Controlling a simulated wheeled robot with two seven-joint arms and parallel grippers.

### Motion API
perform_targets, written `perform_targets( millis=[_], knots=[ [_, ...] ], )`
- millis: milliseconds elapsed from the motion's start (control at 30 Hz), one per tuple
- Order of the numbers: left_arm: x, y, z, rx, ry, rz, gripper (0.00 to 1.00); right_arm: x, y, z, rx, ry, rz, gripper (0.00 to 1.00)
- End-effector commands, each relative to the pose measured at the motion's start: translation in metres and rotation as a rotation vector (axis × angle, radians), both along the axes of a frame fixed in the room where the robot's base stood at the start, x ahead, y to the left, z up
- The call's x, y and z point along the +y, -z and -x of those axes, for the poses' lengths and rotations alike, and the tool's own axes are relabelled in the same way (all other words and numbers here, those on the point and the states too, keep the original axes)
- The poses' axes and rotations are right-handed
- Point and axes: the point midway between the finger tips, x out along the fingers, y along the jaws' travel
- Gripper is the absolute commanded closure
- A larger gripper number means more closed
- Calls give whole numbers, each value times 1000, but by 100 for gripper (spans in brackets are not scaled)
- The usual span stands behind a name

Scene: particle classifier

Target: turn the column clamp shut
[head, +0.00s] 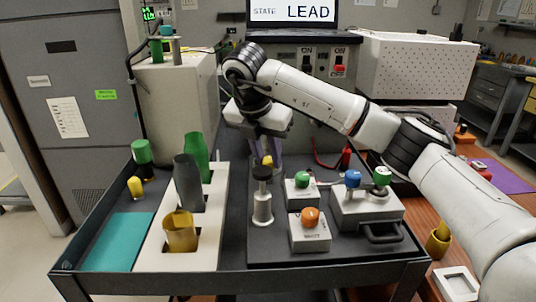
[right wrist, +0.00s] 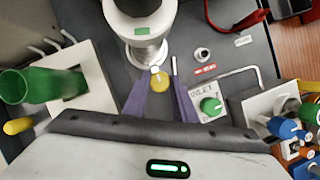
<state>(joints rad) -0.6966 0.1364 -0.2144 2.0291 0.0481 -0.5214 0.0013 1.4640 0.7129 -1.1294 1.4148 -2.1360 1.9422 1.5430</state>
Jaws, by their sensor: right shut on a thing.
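My right gripper (head: 266,155) reaches down over the dark panel in the middle of the head view, its purple fingers pointing down. In the right wrist view the fingers (right wrist: 162,72) are closed around a small yellow knob (right wrist: 159,81), which looks like the column clamp. The knob sits at the foot of a pale upright column (right wrist: 142,28) with a green label. The yellow knob also shows in the head view (head: 267,161), partly covered by the fingers. The column itself is mostly hidden behind my right arm there. My left gripper is not in view.
A metal cylinder with a black top (head: 262,207) stands just in front of the gripper. A green inlet knob (head: 302,179), an orange knob (head: 310,217) and a box with blue and green knobs (head: 365,213) are to the right. A white rack (head: 152,253) holds tubes at left.

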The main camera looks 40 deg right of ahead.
Motion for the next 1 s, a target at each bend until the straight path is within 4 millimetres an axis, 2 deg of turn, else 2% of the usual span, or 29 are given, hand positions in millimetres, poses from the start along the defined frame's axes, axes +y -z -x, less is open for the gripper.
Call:
perform_targets(
  millis=[333,367,400,767,867,1000],
  knots=[
    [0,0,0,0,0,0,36,-1,0,0,-2,6,0,98],
    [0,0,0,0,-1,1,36,-1,0,0,-2,6,0,70],
    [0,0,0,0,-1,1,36,-1,0,0,-2,6,0,68],
    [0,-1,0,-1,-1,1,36,2,-6,1,-2,2,0,68],
    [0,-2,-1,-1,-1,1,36,7,-19,3,-4,0,-1,68],
    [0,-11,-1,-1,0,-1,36,15,-49,8,-7,1,0,68]
  ],
)
